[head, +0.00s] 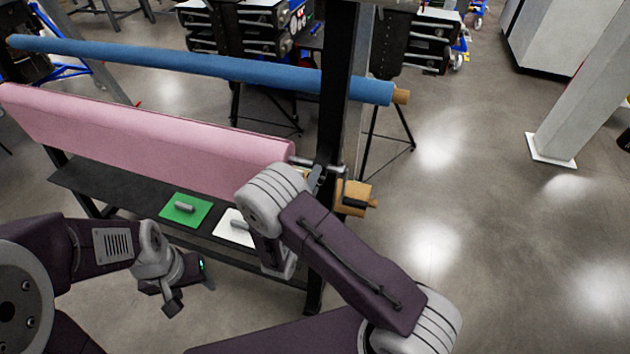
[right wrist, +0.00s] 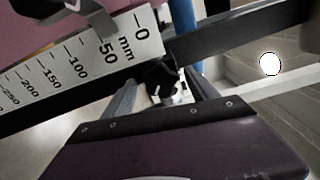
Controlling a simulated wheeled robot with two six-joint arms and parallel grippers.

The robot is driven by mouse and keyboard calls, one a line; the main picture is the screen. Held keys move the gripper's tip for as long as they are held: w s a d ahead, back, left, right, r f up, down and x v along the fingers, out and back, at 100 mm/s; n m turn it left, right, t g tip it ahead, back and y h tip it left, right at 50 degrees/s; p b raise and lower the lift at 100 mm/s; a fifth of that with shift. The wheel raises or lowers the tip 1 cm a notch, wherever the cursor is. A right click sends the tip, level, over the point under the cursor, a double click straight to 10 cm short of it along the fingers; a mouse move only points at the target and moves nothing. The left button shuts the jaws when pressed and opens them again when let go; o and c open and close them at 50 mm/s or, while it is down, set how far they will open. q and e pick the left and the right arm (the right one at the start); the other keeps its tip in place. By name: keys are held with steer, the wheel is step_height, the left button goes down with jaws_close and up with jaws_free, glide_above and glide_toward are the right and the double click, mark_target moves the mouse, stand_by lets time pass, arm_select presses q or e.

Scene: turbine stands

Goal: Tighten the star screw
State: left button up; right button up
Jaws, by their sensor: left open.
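The star screw (right wrist: 160,78) is a black knob below the zero end of a white millimetre scale (right wrist: 95,62) in the right wrist view. The grey fingers of my right gripper (right wrist: 160,88) stand apart on either side of the knob; contact cannot be made out. In the head view my right gripper (head: 317,180) is small and partly hidden by its own arm, at the right end of the pink roll (head: 150,135). The knob cannot be made out there. My left gripper (head: 165,298) is open and empty, low in front of the stand, away from the screw.
A blue bar (head: 210,66) runs above the pink roll. A black post (head: 343,90) stands at the right end. A dark shelf (head: 95,185) holds a green plate (head: 187,209) and a white plate (head: 233,228). The floor at right is clear up to a white column (head: 590,85).

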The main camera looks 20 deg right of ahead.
steer(key=shift+o, duration=0.8)
steer(key=shift+p+v, duration=0.3)
steer(key=shift+v, duration=2.2)
